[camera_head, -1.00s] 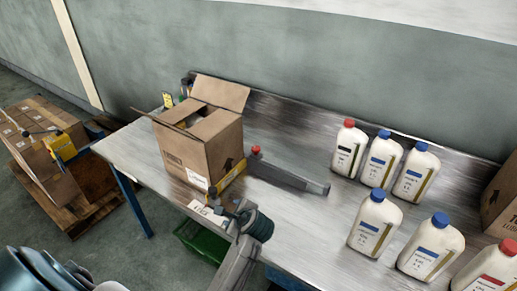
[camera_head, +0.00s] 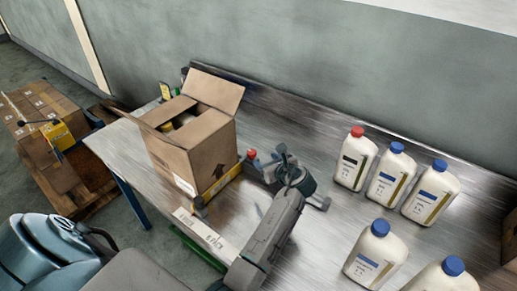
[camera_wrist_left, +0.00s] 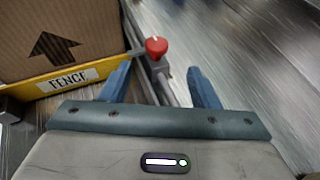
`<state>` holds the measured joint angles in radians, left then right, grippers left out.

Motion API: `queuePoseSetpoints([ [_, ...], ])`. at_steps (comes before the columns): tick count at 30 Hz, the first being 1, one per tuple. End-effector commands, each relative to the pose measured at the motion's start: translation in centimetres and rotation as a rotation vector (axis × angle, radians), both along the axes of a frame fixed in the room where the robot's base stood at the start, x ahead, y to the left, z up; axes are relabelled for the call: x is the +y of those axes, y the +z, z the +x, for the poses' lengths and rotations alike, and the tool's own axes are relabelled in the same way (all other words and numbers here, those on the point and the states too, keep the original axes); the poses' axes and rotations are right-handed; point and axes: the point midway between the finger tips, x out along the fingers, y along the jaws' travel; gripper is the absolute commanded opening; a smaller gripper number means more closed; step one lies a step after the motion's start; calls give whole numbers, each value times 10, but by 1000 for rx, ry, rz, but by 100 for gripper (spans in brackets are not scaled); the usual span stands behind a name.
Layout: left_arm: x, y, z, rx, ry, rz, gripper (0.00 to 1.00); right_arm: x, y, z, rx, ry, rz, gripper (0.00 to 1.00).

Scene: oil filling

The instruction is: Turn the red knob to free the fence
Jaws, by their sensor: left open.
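The red knob (camera_head: 251,154) sits on a grey metal bar beside the cardboard box; it also shows in the left wrist view (camera_wrist_left: 156,46), just beyond and between my fingertips. The yellow fence (camera_head: 222,184) runs along the lower side of the box, and its "FENCE" label shows in the wrist view (camera_wrist_left: 73,80). My left gripper (camera_head: 272,163) is open, its two blue fingers spread (camera_wrist_left: 158,80), apart from the knob. My arm and gripper hide part of the grey bar. My right gripper is not in view.
An open cardboard box (camera_head: 195,140) stands on the metal table (camera_head: 290,125). Several white bottles (camera_head: 388,175) with blue or red caps stand to the right. A pallet with boxes (camera_head: 60,150) is on the floor at left. A wall closes off the back.

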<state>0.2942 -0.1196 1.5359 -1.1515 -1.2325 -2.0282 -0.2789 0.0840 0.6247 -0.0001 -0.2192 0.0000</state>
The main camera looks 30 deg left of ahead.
Motion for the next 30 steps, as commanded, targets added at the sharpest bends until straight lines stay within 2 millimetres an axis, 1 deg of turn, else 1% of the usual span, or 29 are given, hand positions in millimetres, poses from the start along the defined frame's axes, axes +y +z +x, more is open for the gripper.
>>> queuePoseSetpoints([
  [1, 7, -1, 3, 3, 1, 3, 55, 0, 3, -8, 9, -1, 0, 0],
  [6, 33, -12, 17, 1, 1, 3, 55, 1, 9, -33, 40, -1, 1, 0],
  [9, 48, -20, 26, 2, 1, 2, 55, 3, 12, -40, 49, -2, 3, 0],
  [12, 62, -26, 33, 1, 3, 1, 55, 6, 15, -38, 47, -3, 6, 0],
  [15, 72, -32, 39, 0, 1, 0, 55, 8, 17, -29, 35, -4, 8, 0],
  [18, 78, -36, 42, 0, 1, -1, 55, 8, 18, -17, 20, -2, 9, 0],
  [21, 80, -37, 44, -1, 1, -2, 55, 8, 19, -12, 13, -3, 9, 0],
  [28, 81, -38, 44, -2, 1, -2, 55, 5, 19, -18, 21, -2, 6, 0],
  [29, 81, -38, 44, -2, 1, -2, 53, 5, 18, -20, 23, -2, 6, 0],
  [30, 81, -38, 44, -2, 1, -2, 46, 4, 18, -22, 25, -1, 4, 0],
])
